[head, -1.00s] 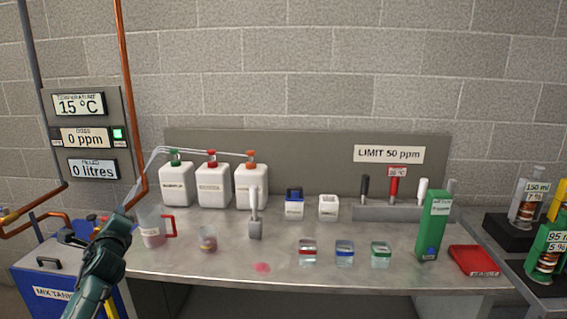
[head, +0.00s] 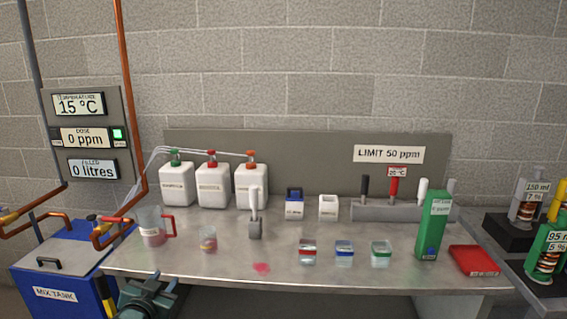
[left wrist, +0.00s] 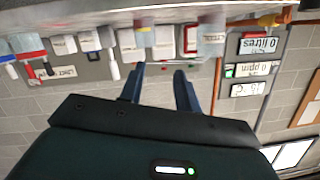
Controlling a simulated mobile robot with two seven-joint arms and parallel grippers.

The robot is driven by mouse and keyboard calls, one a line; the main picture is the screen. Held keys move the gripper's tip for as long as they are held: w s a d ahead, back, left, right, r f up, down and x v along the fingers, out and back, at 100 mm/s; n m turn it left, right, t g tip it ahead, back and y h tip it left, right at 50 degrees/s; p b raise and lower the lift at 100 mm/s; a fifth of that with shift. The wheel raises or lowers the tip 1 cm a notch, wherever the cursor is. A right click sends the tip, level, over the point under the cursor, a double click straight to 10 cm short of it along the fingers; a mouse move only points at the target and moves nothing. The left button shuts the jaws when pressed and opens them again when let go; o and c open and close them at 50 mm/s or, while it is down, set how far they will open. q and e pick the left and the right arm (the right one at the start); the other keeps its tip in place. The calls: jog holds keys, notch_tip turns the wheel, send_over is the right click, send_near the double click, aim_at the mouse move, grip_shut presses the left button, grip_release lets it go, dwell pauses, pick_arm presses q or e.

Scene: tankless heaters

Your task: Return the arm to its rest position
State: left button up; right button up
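My left arm shows low at the left in the head view, in front of the bench's front edge, with its fingers out of frame or hidden there. In the left wrist view my left gripper (left wrist: 158,88) has its two dark blue fingers apart with nothing between them. That view is upside down and blurred, with the bench and wall panel beyond the fingers. My right gripper is in no view.
The metal bench (head: 210,272) carries a jug with a red handle (head: 152,228), white canisters (head: 213,186), small lidded jars (head: 344,254), a green box (head: 432,226) and a red tray (head: 473,261). The blue mix tank (head: 60,262) stands at the left. A pink spill (head: 261,268) marks the bench.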

pick_arm(q)
jog(key=s+d+f+g+h, duration=0.1)
jog(key=s+d+f, duration=0.35)
jog(key=s, duration=0.25)
jog(key=s+d+f+g+h, duration=0.1)
jog(key=s+d+f, duration=0.3)
jog(key=s+f, duration=0.3)
jog(key=s+d+f+g, duration=0.1)
jog(key=s+d, duration=0.2)
jog(key=s, duration=0.6)
jog(key=s+d+f+g+h, duration=0.1)
jog(key=s+d, duration=0.2)
jog(key=s, duration=0.5)
jog(key=shift+s+f+n+g, duration=0.3)
jog(key=shift+s+g, duration=0.05)
jog(key=shift+g, duration=0.05)
